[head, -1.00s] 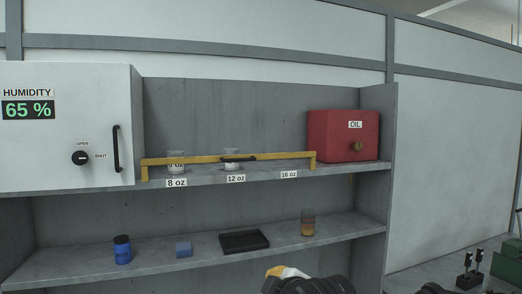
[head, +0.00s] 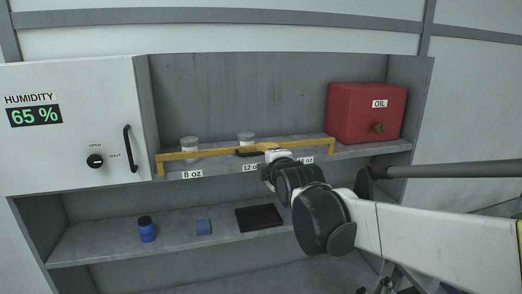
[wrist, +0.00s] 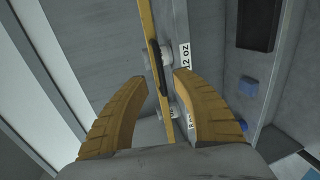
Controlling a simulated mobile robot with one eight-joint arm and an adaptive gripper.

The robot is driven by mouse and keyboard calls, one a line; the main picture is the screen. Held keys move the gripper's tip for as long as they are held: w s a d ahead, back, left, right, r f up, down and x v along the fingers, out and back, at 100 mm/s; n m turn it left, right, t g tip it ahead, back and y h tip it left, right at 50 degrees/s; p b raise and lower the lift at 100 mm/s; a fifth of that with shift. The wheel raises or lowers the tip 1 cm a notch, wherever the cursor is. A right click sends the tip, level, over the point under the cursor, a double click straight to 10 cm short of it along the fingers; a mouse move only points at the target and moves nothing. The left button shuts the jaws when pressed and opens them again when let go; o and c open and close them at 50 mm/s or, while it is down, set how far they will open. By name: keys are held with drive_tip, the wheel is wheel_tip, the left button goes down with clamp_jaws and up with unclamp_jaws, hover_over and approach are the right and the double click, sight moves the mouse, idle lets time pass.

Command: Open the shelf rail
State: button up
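The yellow shelf rail (head: 205,154) runs along the front of the upper shelf, with a dark handle (head: 249,152) at its middle. My gripper (wrist: 160,77) is open, one finger on each side of the handle line; I see no clear contact. In the head view my gripper (head: 276,154) is beside the handle's right end and is partly hidden by my wrist.
Cups (head: 189,146) stand behind the rail above size labels. A red OIL box (head: 366,112) is to the right, a white humidity cabinet (head: 75,130) to the left. The lower shelf holds a blue jar (head: 147,231), a blue block (head: 203,227) and a black tray (head: 259,217).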

sight(258, 154)
drive_tip(key=p+x, duration=0.1)
drive_tip(key=x, duration=0.5)
drive_tip(key=shift+w, duration=0.35)
drive_tip(key=shift+c, duration=0.2)
drive_tip(key=shift+f, duration=0.1)
clamp_jaws()
